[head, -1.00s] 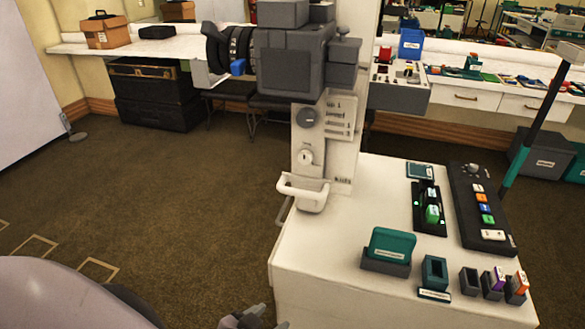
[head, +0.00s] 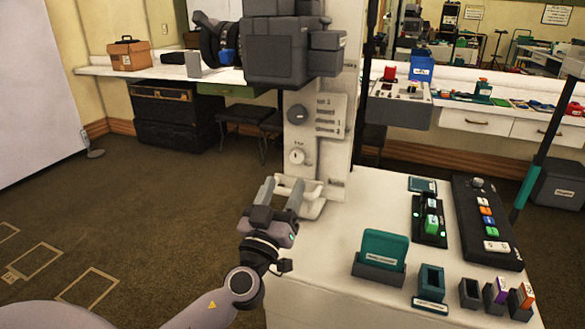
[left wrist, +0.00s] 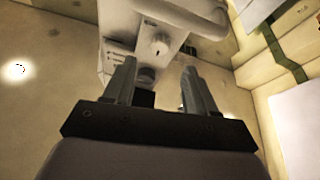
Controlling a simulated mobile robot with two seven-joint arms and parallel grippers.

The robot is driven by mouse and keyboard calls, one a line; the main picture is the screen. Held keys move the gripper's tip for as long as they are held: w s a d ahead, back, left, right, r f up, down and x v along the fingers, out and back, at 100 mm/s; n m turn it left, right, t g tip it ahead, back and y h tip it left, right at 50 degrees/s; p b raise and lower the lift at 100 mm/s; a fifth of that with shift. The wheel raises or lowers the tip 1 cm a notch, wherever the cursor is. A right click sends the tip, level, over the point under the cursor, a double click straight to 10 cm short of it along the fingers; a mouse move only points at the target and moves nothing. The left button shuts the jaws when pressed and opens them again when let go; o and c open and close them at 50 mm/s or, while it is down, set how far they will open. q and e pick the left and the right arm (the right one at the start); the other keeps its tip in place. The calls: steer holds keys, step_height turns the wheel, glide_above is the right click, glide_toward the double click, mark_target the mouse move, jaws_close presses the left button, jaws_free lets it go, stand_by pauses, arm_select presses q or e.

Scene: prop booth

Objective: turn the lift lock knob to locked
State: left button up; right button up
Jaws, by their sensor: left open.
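A white column panel (head: 322,140) stands behind the console and carries two round knobs. The upper knob (head: 297,115) is dark grey; the lower knob (head: 297,156) is pale with a small label above it. The labels are too small to read, so I cannot tell which is the lift lock knob or its setting. My left gripper (head: 281,188) is open and empty, in front of and below the knobs near the white handle (head: 312,207). In the left wrist view its fingers (left wrist: 157,72) point at the panel, with the pale knob (left wrist: 159,46) beyond them. My right gripper is out of view.
The white console top (head: 345,225) lies to the right with a teal card holder (head: 385,250), a black button panel (head: 486,225) and small holders. A grey boxy unit (head: 285,50) overhangs the knobs. Open carpet lies to the left.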

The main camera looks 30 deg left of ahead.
mark_target(295, 159)
arm_select(q)
steer(key=p+x, duration=0.2)
steer(key=x, duration=0.2)
steer(key=shift+w+r, duration=0.25)
steer(key=shift+r, duration=0.05)
steer(key=shift+x, duration=0.9)
steer(key=shift+a+f, duration=0.1)
steer(key=shift+f, duration=0.05)
steer(key=c, duration=1.1)
